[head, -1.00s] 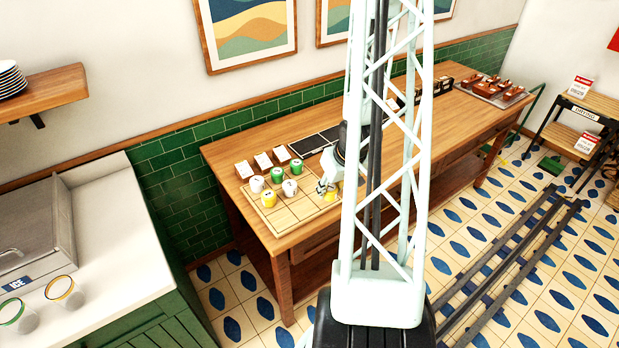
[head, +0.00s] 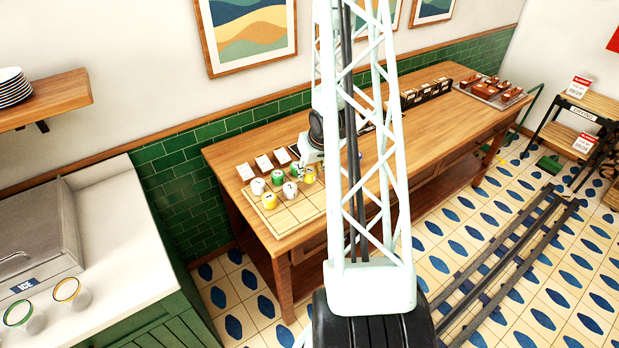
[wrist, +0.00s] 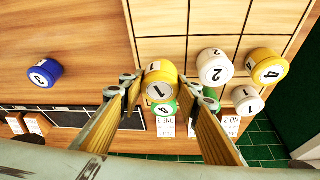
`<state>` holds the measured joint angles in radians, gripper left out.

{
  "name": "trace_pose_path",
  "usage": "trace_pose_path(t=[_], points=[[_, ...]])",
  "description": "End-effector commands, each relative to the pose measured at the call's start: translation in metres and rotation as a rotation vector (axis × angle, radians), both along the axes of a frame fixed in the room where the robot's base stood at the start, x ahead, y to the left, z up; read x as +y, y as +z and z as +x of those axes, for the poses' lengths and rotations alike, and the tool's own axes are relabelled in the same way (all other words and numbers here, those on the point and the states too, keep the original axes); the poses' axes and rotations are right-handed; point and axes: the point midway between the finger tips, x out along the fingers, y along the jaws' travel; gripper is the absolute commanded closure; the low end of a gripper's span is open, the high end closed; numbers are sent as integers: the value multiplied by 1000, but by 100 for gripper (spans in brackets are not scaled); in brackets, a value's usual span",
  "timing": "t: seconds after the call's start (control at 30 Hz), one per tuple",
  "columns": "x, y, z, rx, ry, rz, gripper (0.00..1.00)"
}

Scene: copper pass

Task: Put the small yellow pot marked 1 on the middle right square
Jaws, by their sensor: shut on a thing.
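The small yellow pot marked 1 (wrist: 160,85) is between the fingers of my gripper (wrist: 163,98), which is shut on it. In the head view the yellow pot (head: 309,177) shows below my gripper (head: 310,170), at the back edge of the squared board (head: 292,217). I cannot tell how far it is above the surface. On the board stand a yellow pot marked 4 (wrist: 268,68), a white pot marked 2 (wrist: 214,68) and a white pot marked 1 (wrist: 246,98). The board's front and right squares look bare.
A green pot (wrist: 165,107) is close behind the held pot. Another green pot (head: 278,177) stands farther left. A blue pot marked 3 (wrist: 44,72) stands off the board on the wooden table.

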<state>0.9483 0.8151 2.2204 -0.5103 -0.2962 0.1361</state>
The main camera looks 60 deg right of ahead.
Motion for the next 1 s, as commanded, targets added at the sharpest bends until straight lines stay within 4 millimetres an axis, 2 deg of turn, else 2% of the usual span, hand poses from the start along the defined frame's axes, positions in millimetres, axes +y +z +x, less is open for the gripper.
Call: trace_pose_path(t=[0.47,1.0], points=[[0,-3,1,0,0,0,82],[-1,-34,1,-1,1,-1,82]])
